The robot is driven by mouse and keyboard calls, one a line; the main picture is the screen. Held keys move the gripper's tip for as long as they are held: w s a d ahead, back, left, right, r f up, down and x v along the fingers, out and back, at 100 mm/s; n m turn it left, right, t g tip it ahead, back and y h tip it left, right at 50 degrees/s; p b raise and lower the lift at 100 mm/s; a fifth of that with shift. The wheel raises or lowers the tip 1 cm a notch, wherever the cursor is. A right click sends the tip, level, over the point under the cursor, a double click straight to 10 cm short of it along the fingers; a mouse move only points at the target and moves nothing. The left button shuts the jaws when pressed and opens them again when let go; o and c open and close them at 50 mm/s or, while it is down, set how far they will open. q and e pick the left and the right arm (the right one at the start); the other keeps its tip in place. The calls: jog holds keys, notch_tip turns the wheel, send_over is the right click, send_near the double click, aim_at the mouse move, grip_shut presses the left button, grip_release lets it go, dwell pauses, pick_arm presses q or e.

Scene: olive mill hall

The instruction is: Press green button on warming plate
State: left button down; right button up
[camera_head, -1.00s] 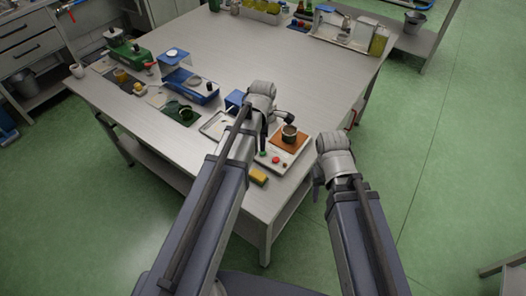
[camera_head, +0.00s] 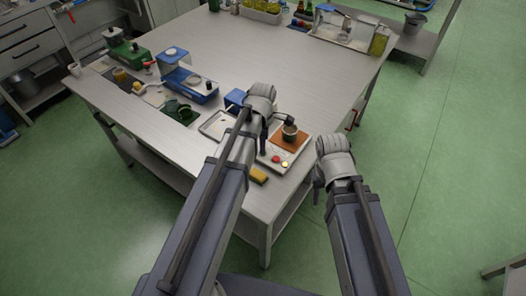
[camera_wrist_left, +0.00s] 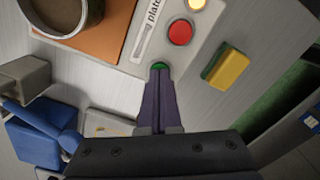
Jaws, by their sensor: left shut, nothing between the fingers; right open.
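The warming plate (camera_head: 293,157) is a white unit with an orange heating surface at the near corner of the table. A metal pot (camera_head: 290,132) stands on it. In the left wrist view, a red button (camera_wrist_left: 180,32) and a glowing yellow lamp (camera_wrist_left: 197,3) show on its panel. The green button (camera_wrist_left: 160,65) shows only as a sliver at my left fingertips. My left gripper (camera_wrist_left: 160,70) is shut and empty, pointing down at the green button and seemingly touching it. My right gripper (camera_head: 318,186) is open and empty, right of the table edge.
A yellow-green sponge (camera_wrist_left: 227,68) lies beside the plate. A metal tray (camera_head: 214,124) and a blue box (camera_head: 235,98) are left of my left gripper. Dark green and blue devices stand further left. The table's middle is clear.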

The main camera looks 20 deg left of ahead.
pick_arm(q)
jog(key=shift+r, duration=0.15)
notch_tip(320, 180, up, 6)
jog(key=p, duration=0.6)
dwell(1.2)
